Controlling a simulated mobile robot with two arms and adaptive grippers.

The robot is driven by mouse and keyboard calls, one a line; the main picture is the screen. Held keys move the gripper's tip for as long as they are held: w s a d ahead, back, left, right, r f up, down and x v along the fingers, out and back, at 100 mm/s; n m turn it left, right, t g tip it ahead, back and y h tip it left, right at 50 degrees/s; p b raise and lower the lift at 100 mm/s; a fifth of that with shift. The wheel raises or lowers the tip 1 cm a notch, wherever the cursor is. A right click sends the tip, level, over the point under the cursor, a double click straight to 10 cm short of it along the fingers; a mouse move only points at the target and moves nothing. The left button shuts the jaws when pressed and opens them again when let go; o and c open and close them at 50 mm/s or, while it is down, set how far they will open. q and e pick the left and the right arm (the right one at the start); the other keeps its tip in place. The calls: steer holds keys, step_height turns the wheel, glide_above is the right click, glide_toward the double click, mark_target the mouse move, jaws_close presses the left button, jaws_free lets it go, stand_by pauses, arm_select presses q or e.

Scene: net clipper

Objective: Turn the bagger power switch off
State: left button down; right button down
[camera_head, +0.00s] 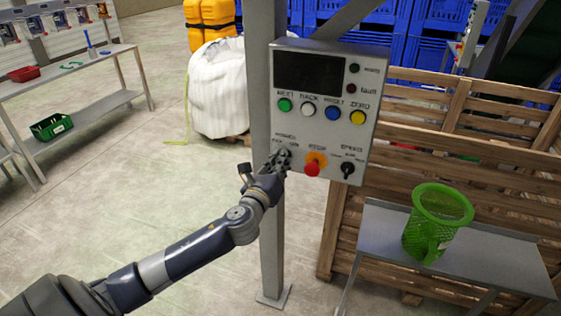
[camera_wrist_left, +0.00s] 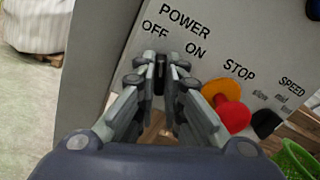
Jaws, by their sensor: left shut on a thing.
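The bagger control panel (camera_head: 350,124) is a grey box on a post, with a dark screen and several buttons. Its power switch (camera_wrist_left: 160,66) is a small dark knob under the POWER label, between the OFF and ON marks. My left gripper (camera_head: 281,158) is at the panel's lower left corner, over the switch. In the left wrist view its fingers (camera_wrist_left: 161,72) are shut on the switch knob from both sides. Most of the knob is hidden by the fingers, and its exact angle is hard to tell. My right gripper is in neither view.
The red stop button (camera_head: 312,168) with its orange collar is just right of my left gripper, followed by the black speed knob (camera_head: 347,169). A green basket (camera_head: 437,222) stands on a metal shelf (camera_head: 383,225) at right. Wooden crates (camera_head: 455,150) are behind it.

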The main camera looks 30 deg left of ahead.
arm_select(q)
steer(key=shift+n, duration=2.2)
steer(key=c, duration=1.7)
jaws_free()
steer(key=shift+s, duration=0.1)
steer(key=v, duration=1.2)
steer(key=shift+f, duration=0.1)
